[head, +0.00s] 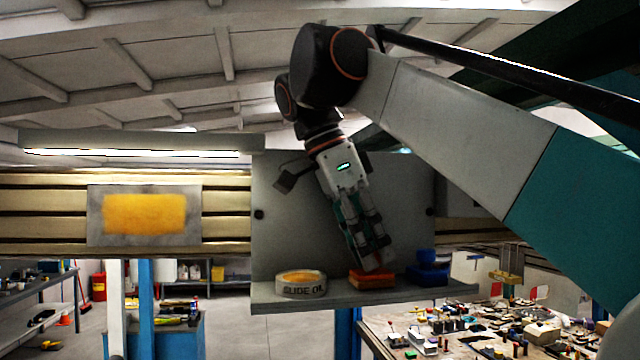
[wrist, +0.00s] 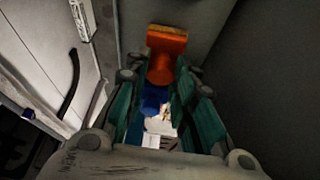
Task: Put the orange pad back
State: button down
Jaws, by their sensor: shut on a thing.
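The orange pad (head: 371,280) is a small red-orange block at the shelf, below my gripper's fingertips. My gripper (head: 374,262) points down at a tilt and is shut on the pad's upper part, which the fingers partly hide. In the wrist view the orange pad (wrist: 166,50) shows at the far end of the teal fingers of my gripper (wrist: 158,74). The pad's underside appears to be at the shelf surface; I cannot tell whether it touches.
A grey shelf (head: 330,301) holds a round tin (head: 301,290) marked "SLIDE OIL" on the left and a blue block (head: 428,272) on the right. A yellow patch (head: 145,213) on a grey plate is on the rail. A cluttered table (head: 470,325) stands below right.

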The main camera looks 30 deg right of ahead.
jog(key=shift+s, duration=0.15)
jog(key=c, duration=1.3)
grip_release()
jog(key=shift+f, duration=0.1)
jog(key=shift+c, duration=0.2)
jog(key=p+v, duration=0.2)
jog(key=v, duration=1)
